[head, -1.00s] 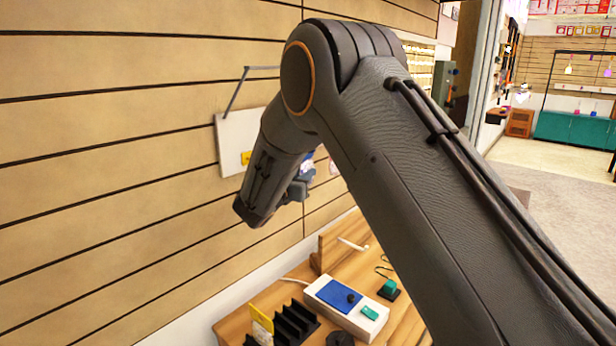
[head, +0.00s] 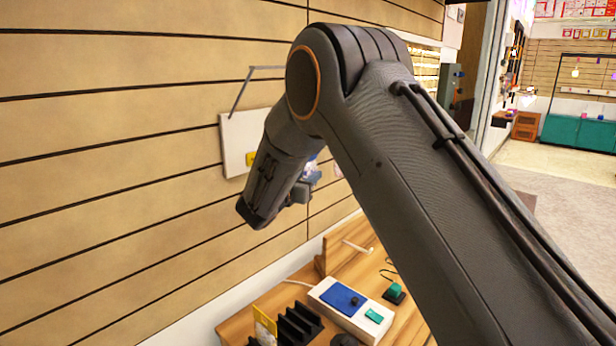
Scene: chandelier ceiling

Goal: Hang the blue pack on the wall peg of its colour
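My gripper (head: 302,191) is mostly hidden behind my own arm, in front of the slatted wall. Its fingers cannot be made out, so I cannot tell whether it is open or shut. A small blue and white patch (head: 313,167) shows just beside the gripper; it may be the blue pack, but whether it is held or hanging is not clear. Behind the arm, a white board (head: 233,135) is on the wall with a yellow patch (head: 251,158) on it. My arm covers much of the board. No blue-marked peg can be made out.
The wooden bench (head: 235,325) below carries a white box with a blue panel (head: 343,298), a black slotted rack (head: 298,325) with a yellow card (head: 264,320), a green button block (head: 394,293) and a wooden stand with a white peg (head: 357,247).

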